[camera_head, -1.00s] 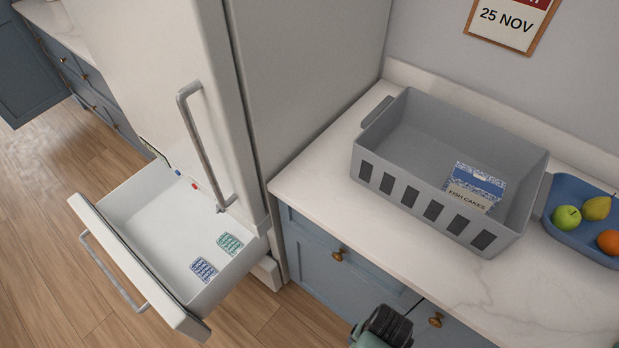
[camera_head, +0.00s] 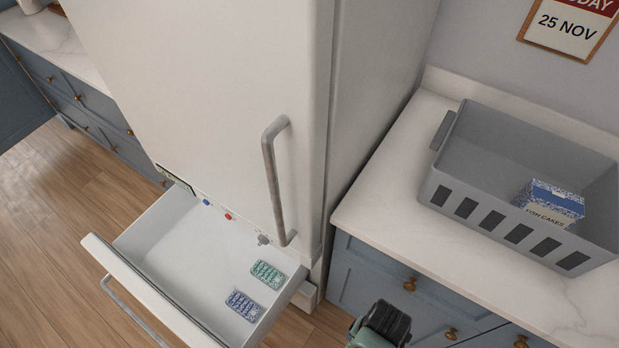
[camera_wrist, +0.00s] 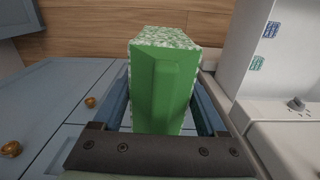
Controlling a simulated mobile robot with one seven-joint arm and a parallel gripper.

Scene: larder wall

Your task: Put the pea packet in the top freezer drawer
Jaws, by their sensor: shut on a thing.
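A green packet (camera_wrist: 162,88) with a speckled green-and-white end fills the middle of the wrist view, and I take it as the pea packet. My gripper (camera_wrist: 163,112) is shut on it, one finger on each side. I cannot read a label. In the head view part of my arm's end (camera_head: 382,324) shows at the bottom edge; the packet cannot be made out there. The freezer drawer (camera_head: 165,278) is pulled open at lower left. My gripper is to its right, in front of the counter cupboards.
A green packet (camera_head: 267,274) and a blue packet (camera_head: 243,305) lie at the drawer's right end; its left part is clear. The fridge door handle (camera_head: 271,185) juts out above. A grey crate (camera_head: 470,193) holds a fish cakes box (camera_head: 550,207).

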